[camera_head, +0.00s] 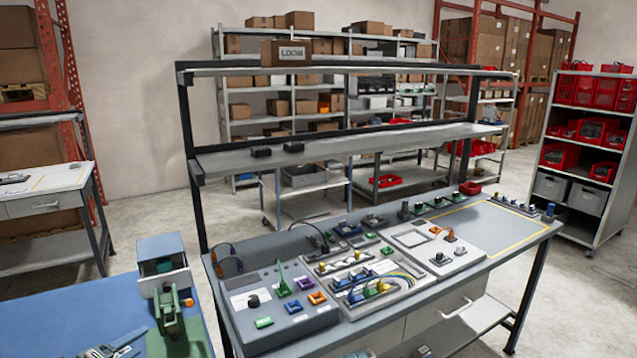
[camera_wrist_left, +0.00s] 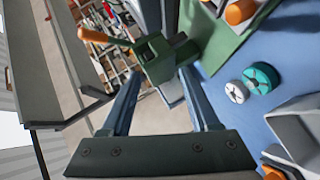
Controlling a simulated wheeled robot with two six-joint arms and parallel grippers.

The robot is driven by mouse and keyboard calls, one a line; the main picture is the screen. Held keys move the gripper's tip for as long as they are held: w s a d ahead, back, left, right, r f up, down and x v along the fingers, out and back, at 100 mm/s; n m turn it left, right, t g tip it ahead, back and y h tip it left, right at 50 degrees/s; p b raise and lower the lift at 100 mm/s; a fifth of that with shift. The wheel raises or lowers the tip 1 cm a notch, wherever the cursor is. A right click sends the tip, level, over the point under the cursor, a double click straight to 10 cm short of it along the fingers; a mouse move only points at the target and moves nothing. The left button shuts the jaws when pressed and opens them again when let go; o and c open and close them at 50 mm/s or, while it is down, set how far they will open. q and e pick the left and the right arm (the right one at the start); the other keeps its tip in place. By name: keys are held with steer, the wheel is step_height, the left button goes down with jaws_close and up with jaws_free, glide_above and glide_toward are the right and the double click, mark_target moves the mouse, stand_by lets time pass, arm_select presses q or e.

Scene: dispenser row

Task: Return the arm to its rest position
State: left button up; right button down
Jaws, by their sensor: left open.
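My left gripper (camera_head: 136,343) is low at the left of the head view, over the blue bench top (camera_head: 50,305). Its two blue-grey fingers are spread apart, with nothing between them; they also show in the left wrist view (camera_wrist_left: 160,90). A green hand-operated device (camera_head: 168,308) with an orange part stands on a green base to the right of the gripper. In the wrist view this device (camera_wrist_left: 160,58) shows beyond the fingertips, with an orange-tipped handle. My right gripper is not in view.
A grey and white box with a teal part (camera_head: 162,262) stands behind the green device. A workbench (camera_head: 480,222) with panels, connectors and cables is to the right. In the wrist view, a teal roll (camera_wrist_left: 262,77) and a white roll (camera_wrist_left: 236,91) lie on blue.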

arm_select(q)
steer(key=d+f+m+g, duration=0.1)
steer(key=d, duration=0.3)
steer(key=w+d+f+m+g+h, duration=0.1)
steer(key=d+f, duration=0.1)
steer(key=d, duration=0.1)
steer(key=w+d+f+m+g+h, duration=0.1)
steer(key=d, duration=0.3)
steer(key=shift+d+f+m+g, duration=0.3)
steer(key=shift+d+f, duration=0.05)
steer(key=s+d+f+m+g+y, duration=0.2)
steer(key=s+d+f+m+g, duration=0.1)
steer(key=d, duration=0.6)
steer(key=s+d+f+m+g+y, duration=0.2)
steer(key=s+d+f+m+g, duration=0.1)
steer(key=d, duration=0.6)
steer(key=s+d+f+m+g+y, duration=0.2)
steer(key=s+d+f+m+g, duration=0.2)
steer(key=d, duration=0.5)
steer(key=shift+s+m, duration=0.7)
steer(key=shift+m, duration=0.2)
